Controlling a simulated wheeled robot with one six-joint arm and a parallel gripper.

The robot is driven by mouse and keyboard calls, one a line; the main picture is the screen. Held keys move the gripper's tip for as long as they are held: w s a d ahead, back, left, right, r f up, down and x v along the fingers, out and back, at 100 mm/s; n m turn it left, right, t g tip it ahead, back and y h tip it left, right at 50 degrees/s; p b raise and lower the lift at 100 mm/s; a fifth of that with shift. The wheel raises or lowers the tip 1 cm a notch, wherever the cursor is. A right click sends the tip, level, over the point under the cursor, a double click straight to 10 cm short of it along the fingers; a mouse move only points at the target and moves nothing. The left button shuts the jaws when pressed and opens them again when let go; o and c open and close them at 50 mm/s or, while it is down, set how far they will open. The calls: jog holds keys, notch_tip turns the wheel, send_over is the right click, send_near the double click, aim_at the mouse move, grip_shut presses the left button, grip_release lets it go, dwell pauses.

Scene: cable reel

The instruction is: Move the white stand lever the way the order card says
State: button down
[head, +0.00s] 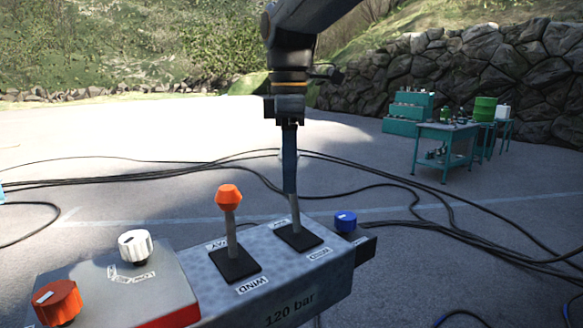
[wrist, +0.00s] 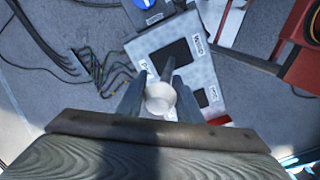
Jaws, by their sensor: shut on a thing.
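The white stand lever shows in the head view as a short pale shaft (head: 296,214) rising from a black plate on the grey control box (head: 218,268). It looks nearly upright. My gripper (head: 290,180) comes down from above and is shut on its upper end, which the fingers hide in the head view. In the wrist view the lever's round white knob (wrist: 160,98) sits between the two fingers of my gripper (wrist: 158,90). The small labels by this lever are too small to read surely. The order card is not seen.
An orange-knobbed lever (head: 229,196) marked WIND stands just left. A white knob (head: 135,245), an orange knob (head: 57,302) and a blue knob (head: 345,220) are also on the controls. Black cables (head: 370,185) cross the ground. A teal table (head: 446,130) stands far right.

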dwell(0.9)
jog(key=c, duration=1.4)
grip_release()
jog(key=shift+o, duration=0.2)
jog(key=shift+s+d+r+b, duration=0.1)
jog(key=shift+r+b, duration=0.4)
jog(key=shift+r, duration=1.45)
jog(key=shift+s+r+b, duration=0.1)
jog(key=shift+r+b, duration=0.35)
jog(key=shift+r, duration=1.5)
